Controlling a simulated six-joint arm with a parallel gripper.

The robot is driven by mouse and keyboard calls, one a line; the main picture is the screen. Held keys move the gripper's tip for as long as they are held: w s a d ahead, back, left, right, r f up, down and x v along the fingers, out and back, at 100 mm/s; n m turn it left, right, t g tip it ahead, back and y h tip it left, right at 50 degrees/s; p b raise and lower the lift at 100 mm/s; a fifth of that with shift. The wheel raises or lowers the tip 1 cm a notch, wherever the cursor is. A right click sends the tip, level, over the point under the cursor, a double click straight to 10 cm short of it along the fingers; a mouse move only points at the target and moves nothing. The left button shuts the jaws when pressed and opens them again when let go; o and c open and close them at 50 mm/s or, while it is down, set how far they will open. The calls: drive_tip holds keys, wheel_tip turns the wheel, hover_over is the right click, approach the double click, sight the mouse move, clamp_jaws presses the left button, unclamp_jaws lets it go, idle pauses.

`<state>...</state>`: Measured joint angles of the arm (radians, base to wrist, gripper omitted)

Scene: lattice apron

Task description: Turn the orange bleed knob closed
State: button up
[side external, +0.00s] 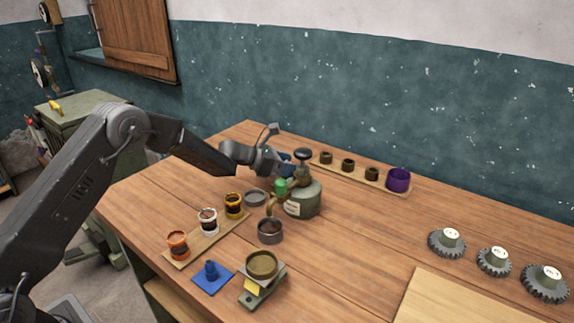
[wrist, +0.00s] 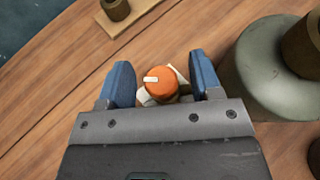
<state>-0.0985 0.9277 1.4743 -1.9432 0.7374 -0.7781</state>
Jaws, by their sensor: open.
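The orange bleed knob (wrist: 160,82) shows in the wrist view, round, with a white pointer mark towards its left. My gripper (wrist: 160,70) is open, with one blue finger on each side of the knob and a visible gap on both sides. In the side view my gripper (side external: 290,166) is at the top left of a grey-green tank (side external: 302,199); the orange knob is hidden there. The tank also fills the right of the wrist view (wrist: 270,75).
A wooden strip (side external: 325,166) with several dark cups and a purple cup (side external: 399,180) lies behind the tank. Small pots stand on a board (side external: 190,250) at front left. A grey cup (side external: 270,231) stands close in front. Several gears (side external: 494,261) lie right; the middle right is clear.

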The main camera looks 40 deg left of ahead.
drive_tip(key=c, duration=0.9)
drive_tip(key=m+g+h, duration=0.2)
drive_tip(key=m, duration=0.1)
drive_tip(key=shift+a+f+h, duration=0.1)
drive_tip(key=shift+a+h, duration=0.05)
drive_tip(key=shift+h, duration=0.15)
drive_tip(key=shift+m+g+h, duration=0.9)
drive_tip(key=shift+m+g, duration=1)
drive_tip(key=shift+g, duration=0.3)
drive_tip(key=shift+m+g+h, duration=0.3)
drive_tip(key=shift+m+g, duration=0.1)
drive_tip(key=o, duration=0.9)
